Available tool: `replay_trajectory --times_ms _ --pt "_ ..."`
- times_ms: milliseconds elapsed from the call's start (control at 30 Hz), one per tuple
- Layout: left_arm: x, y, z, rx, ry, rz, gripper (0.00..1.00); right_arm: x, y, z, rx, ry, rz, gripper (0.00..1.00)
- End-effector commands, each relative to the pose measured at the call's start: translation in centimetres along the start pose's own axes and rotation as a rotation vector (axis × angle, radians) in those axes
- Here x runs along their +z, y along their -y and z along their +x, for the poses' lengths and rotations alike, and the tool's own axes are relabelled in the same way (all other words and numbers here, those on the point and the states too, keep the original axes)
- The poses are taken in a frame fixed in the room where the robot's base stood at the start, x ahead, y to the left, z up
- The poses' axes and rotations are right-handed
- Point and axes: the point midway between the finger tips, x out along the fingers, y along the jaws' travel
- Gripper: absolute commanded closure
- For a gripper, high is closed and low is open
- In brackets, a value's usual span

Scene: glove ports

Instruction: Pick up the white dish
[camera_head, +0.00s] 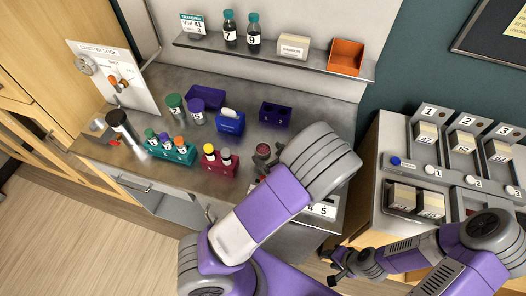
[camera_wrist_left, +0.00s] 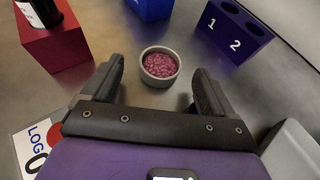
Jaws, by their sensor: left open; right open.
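The white dish (camera_wrist_left: 148,79) is a small round bowl full of pink granules, standing upright on the grey bench in the left wrist view. In the head view the dish (camera_head: 262,150) is small, just left of my left arm's wrist. My left gripper (camera_wrist_left: 157,90) is open, with one finger on either side of the near part of the dish and nothing held. In the head view my left arm hides most of this gripper. My right gripper (camera_head: 338,268) is open and empty, low in front of the side cabinet.
A crimson vial block (camera_head: 220,167) stands left of the dish, a blue holder (camera_head: 230,122) behind it and a purple two-hole rack (camera_head: 275,113) behind right. A teal vial rack (camera_head: 172,153) is farther left. A LOG card (camera_wrist_left: 38,145) lies near my left gripper.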

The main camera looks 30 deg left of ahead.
Motion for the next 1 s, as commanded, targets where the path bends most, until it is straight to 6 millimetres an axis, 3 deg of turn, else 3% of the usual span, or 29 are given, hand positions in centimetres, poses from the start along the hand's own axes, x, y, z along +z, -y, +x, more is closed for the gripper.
replay_trajectory --times_ms 167,433,800,1000 --pt "-0.2 0.0 2.1 0.001 -0.001 0.002 0.13 0.0 -0.1 0.4 0.0 0.0 0.0 0.57" --pt "-0.3 -0.1 2.4 0.002 -0.006 0.007 0.13 0.0 -0.1 0.4 0.0 0.0 0.0 0.57" --pt "-0.4 -0.3 2.4 0.005 -0.007 0.011 0.69 0.0 -0.1 0.4 0.0 0.0 0.0 0.57" --pt "-0.4 -0.3 2.4 0.005 -0.008 0.011 0.73 0.0 -0.1 0.4 0.0 0.0 0.0 0.57"
